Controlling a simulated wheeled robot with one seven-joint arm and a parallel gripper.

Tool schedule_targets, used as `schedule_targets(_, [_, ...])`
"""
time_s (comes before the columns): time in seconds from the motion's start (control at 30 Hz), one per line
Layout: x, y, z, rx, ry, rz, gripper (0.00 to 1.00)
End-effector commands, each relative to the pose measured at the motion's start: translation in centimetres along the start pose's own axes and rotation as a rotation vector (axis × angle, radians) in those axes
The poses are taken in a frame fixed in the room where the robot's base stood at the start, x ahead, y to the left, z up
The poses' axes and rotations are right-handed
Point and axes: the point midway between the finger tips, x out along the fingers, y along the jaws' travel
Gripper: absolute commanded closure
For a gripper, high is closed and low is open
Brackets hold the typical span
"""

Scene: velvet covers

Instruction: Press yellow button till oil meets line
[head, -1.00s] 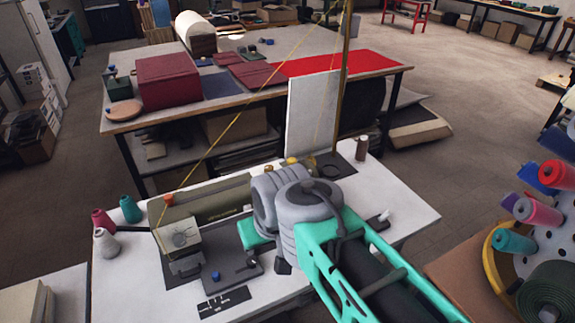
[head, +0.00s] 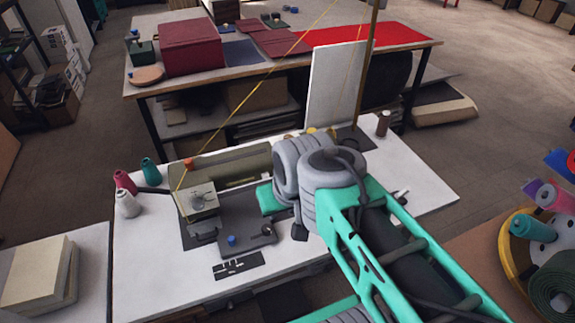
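A sewing machine with a pale olive body (head: 235,172) stands on a white table (head: 165,270). Its boxy head (head: 197,203) is at the left end. Small yellow round pieces (head: 312,132) show just behind my arm's grey joints, partly covered; I cannot tell which is the yellow button. No oil level or line can be made out. My green and grey arm crosses from the lower right over the machine's right part. My gripper cannot be picked out and seems hidden by the arm.
A brown spool (head: 383,123) stands at the right. An upright white panel (head: 335,85) and a pole rise behind.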

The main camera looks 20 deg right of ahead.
Motion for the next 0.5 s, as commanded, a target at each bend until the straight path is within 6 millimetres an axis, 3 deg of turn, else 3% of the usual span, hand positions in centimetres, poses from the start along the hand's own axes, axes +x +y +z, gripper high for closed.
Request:
schedule_targets(0.33, [0.00, 0.00, 0.00, 0.000, 0.000, 0.000, 1.00])
schedule_targets(0.5, [0.00, 0.00, 0.00, 0.000, 0.000, 0.000, 1.00])
